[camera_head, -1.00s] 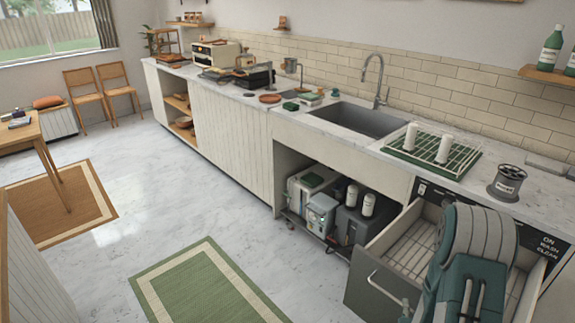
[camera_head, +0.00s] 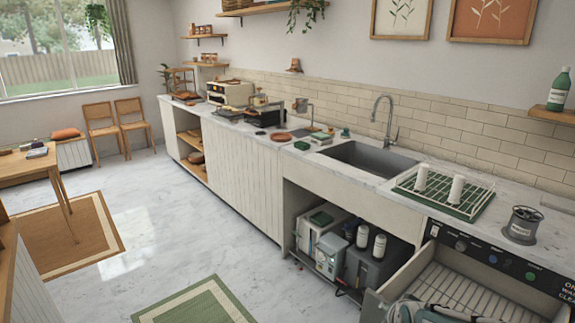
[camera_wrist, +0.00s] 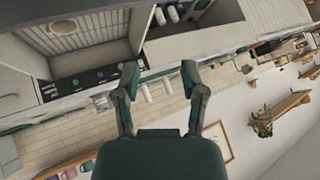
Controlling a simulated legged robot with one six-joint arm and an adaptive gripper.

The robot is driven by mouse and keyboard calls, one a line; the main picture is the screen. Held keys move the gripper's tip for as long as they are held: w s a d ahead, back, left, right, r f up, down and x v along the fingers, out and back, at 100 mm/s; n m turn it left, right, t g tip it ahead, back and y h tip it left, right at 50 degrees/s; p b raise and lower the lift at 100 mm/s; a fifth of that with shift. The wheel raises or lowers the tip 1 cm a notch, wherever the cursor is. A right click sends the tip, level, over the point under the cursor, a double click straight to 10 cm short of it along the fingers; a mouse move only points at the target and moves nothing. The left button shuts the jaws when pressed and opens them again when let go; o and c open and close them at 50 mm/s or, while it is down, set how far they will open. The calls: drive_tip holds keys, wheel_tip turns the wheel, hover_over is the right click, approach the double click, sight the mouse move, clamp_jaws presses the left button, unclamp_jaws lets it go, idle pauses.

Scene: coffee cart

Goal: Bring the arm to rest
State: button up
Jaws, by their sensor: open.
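My gripper (camera_wrist: 160,78) shows in the wrist view with its two dark green fingers spread apart and nothing between them. The wrist view is turned, with the counter and wall tiles upside down behind the fingers. In the head view only the top of my arm shows at the bottom right, in front of the open drawer (camera_head: 465,290). The gripper's fingers do not show in the head view. My gripper appears clear of the counter.
The pulled-out drawer stands close to my arm. A wall shelf (camera_head: 553,114) is at the right.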

drive_tip(key=s+a+r+n+g, duration=0.1)
drive_tip(key=s+a+r+n, duration=0.1)
drive_tip(key=s, duration=0.3)
drive_tip(key=s+a+r+n+g+y, duration=0.1)
drive_tip(key=s+a+r+n, duration=0.1)
drive_tip(key=s, duration=0.4)
drive_tip(key=s+a+r+n+g, duration=0.1)
drive_tip(key=s+a+r+n, duration=0.1)
drive_tip(key=s+r, duration=0.3)
drive_tip(key=shift+s+a+n, duration=0.25)
drive_tip(key=shift+s+n, duration=0.2)
drive_tip(key=shift+n, duration=0.25)
